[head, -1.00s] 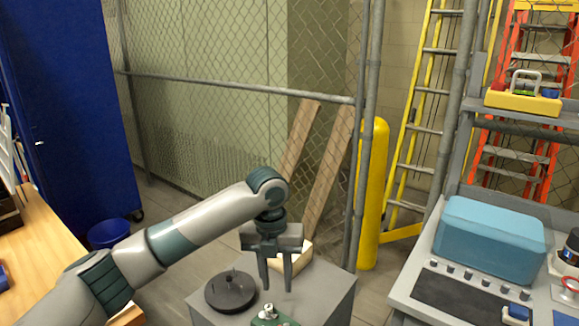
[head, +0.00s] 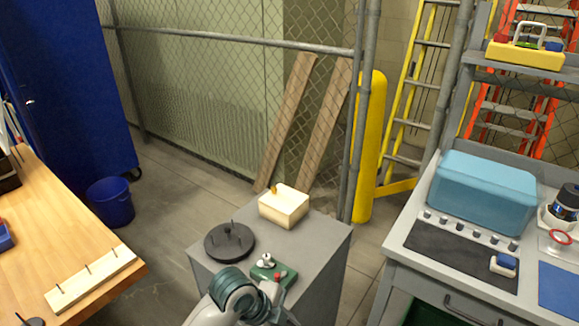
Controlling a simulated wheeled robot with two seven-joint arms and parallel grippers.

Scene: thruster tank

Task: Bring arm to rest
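My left arm (head: 236,296) shows only as a teal and light grey joint at the bottom centre, in front of the grey pedestal (head: 318,255). Its gripper does not show; it is below the frame edge or hidden by the arm. My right arm and gripper are not in view. On the pedestal stand a dark round disc (head: 229,242) with upright pins, a cream block (head: 284,207) with a brass peg, and a green fixture (head: 276,274) with a pale knob and a red part. My arm joint overlaps the front edge of the pedestal in the picture.
A wooden bench (head: 62,235) with a pegged strip (head: 92,278) is at the left, a blue bucket (head: 110,202) beside it. A grey workbench (head: 392,262) with a blue box (head: 484,193) is at the right. A chain-link fence and yellow post (head: 369,150) stand behind.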

